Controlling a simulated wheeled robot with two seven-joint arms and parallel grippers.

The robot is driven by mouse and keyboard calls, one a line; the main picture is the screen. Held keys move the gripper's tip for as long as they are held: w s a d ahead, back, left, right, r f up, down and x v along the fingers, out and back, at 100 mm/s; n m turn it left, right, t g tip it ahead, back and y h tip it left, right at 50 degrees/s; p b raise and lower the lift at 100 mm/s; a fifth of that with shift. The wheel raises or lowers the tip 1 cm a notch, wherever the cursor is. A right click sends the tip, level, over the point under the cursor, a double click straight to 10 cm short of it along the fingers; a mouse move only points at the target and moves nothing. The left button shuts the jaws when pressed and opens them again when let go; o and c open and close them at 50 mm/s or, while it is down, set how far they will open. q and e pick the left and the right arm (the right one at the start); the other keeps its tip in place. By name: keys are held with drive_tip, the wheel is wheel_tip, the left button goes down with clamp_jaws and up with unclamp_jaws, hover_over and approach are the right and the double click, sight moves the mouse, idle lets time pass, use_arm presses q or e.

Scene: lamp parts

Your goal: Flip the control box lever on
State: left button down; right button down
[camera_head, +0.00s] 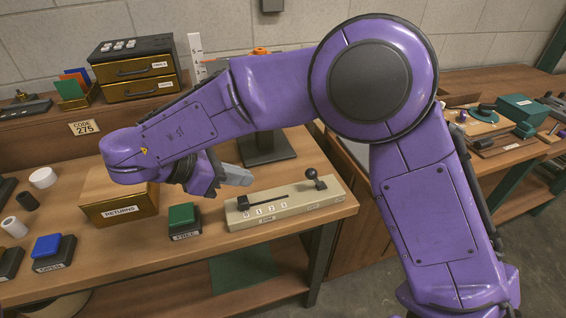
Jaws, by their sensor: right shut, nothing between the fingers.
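The control box is a long beige box (327,198) on the wooden bench, near its front right corner. A lever with a black ball knob (311,174) stands up near the box's right end. A dark slot and small labels, with digits at the left, show on its top. My right gripper (238,176), on the purple arm, is shut and empty. In the picture it lies above the box's left part, left of the lever and apart from it. The gripper's far side is partly hidden by its wrist. My left gripper is out of view.
A RETURNS box (121,211), a green button (182,215) and a blue button (47,246) stand left of the control box. A drawer unit (138,69) is at the back left. A dark stand (268,146) is behind the control box. My right arm covers much of the view.

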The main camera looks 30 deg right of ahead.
drive_tip(key=p, duration=0.1)
approach(315, 180)
drive_tip(key=a+f, duration=0.2)
drive_tip(key=shift+w+f, duration=0.25)
drive_tip(key=shift+f, duration=0.15)
drive_tip(key=d+p, duration=0.1)
drive_tip(key=d, duration=0.2)
drive_tip(key=shift+d+p, duration=0.35)
drive_tip(key=shift+s+d, duration=0.2)
drive_tip(key=shift+d, duration=0.25)
drive_tip(key=shift+w, duration=0.1)
